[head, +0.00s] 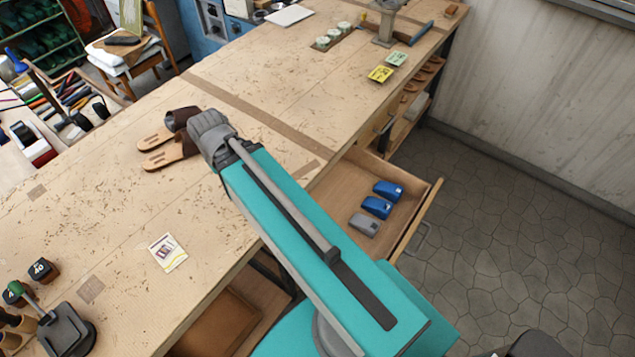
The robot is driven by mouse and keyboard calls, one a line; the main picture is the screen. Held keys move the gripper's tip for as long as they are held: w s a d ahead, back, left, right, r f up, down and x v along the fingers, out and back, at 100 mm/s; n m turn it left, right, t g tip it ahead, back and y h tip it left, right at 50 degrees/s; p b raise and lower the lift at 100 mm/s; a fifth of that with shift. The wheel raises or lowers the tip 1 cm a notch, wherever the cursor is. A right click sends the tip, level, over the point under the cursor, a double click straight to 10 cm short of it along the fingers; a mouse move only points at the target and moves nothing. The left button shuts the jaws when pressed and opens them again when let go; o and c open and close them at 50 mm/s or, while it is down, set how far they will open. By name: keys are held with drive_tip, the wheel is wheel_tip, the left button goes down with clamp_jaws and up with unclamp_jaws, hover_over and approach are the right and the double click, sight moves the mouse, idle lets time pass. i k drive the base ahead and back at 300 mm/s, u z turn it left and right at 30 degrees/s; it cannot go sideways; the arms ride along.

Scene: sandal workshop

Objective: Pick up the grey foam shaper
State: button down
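The grey foam shaper (364,225) lies in an open wooden drawer (408,222) under the right edge of the workbench. It is the nearest of a row of three shapers. Two blue shapers lie beyond it, a middle one (377,207) and a far one (388,190). The three look alike in shape and sit close together without clear overlap. My teal arm link crosses the picture over the bench and hides the left part of the drawer. My gripper does not show in this view.
The workbench (240,50) carries brown sandals (168,145), a small card (167,252), and yellow (381,74) and green (396,58) notes. A dark tool (67,333) stands at the lower left. The stone floor (510,240) right of the drawer is clear.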

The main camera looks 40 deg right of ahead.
sight(368, 226)
drive_tip(key=z, duration=0.3)
drive_tip(key=k, duration=1.1)
drive_tip(key=z, duration=0.7)
drive_tip(key=i, duration=1)
